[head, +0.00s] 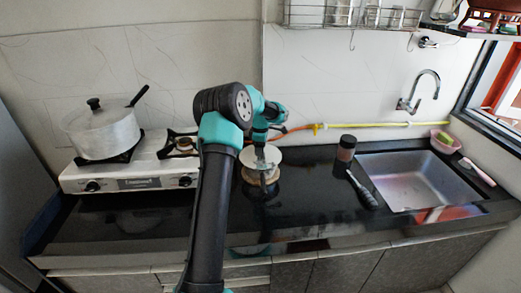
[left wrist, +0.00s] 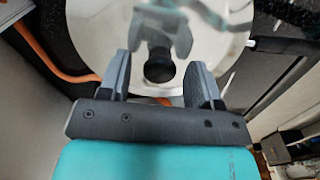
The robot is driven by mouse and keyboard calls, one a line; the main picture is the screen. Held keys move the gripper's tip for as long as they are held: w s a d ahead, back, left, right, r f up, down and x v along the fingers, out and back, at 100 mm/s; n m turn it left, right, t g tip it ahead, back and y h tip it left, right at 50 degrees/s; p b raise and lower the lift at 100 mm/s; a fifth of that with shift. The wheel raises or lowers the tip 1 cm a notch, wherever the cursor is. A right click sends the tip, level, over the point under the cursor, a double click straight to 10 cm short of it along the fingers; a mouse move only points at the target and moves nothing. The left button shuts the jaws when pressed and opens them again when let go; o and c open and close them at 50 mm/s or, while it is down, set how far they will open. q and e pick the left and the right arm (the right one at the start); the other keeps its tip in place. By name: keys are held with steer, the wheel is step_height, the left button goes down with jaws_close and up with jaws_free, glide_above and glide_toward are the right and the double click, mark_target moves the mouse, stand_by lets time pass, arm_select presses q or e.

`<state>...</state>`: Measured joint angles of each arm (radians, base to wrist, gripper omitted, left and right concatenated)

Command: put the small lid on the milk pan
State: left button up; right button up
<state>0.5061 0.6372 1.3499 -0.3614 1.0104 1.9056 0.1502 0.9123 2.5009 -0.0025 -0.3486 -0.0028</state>
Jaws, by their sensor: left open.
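A round shiny metal lid (head: 272,155) with a black knob rests on a tan round object (head: 260,178) on the dark counter. In the left wrist view the lid (left wrist: 98,45) fills the upper middle, with its knob (left wrist: 158,68) just ahead of the gap between the fingertips. My left gripper (head: 260,152) is open, pointing down over the lid; it also shows in the left wrist view (left wrist: 160,70). A silver pan (head: 105,138) stands on the stove's left burner, with a domed, black-knobbed cover on top and a long black handle at its right. My right gripper is out of view.
The white stove (head: 128,180) has a free right burner (head: 183,145). An orange hose (head: 295,130) runs along the wall.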

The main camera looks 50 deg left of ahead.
arm_select(q)
step_height(320, 180, up, 12)
stand_by(0.5)
stand_by(0.5)
